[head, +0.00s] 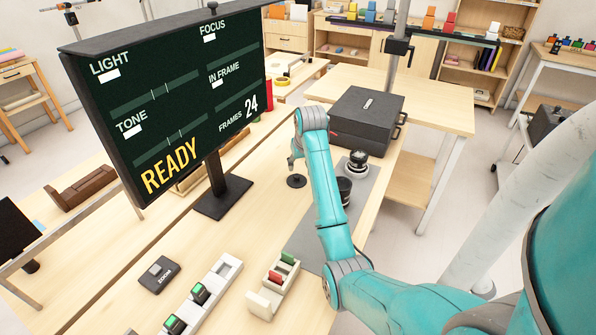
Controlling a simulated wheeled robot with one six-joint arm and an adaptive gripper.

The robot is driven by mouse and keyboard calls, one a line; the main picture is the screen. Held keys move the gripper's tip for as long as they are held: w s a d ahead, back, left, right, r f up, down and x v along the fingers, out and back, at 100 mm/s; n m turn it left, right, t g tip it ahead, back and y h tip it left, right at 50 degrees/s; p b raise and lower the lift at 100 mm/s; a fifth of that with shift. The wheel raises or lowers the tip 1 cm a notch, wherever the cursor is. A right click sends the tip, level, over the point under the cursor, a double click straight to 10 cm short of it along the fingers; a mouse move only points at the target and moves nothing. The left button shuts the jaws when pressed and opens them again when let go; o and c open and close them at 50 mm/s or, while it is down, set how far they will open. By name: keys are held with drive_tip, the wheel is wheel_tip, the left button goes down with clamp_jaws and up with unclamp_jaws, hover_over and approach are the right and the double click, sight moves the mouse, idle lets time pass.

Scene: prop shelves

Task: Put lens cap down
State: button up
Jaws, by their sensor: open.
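A small dark round disc, which looks like the lens cap (297,181), shows in the head view on the light wooden table, close to the left edge of the grey mat (372,188). My gripper (293,163) is just above and behind the cap in the picture. Its fingers are small and partly hidden by my teal arm, and it is open. I see nothing between the fingers. Whether a fingertip touches the cap is too small to tell.
White trays with slides (275,283) lie in front, near a small black box (158,274).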

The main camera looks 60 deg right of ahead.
drive_tip(key=shift+v, duration=2.1)
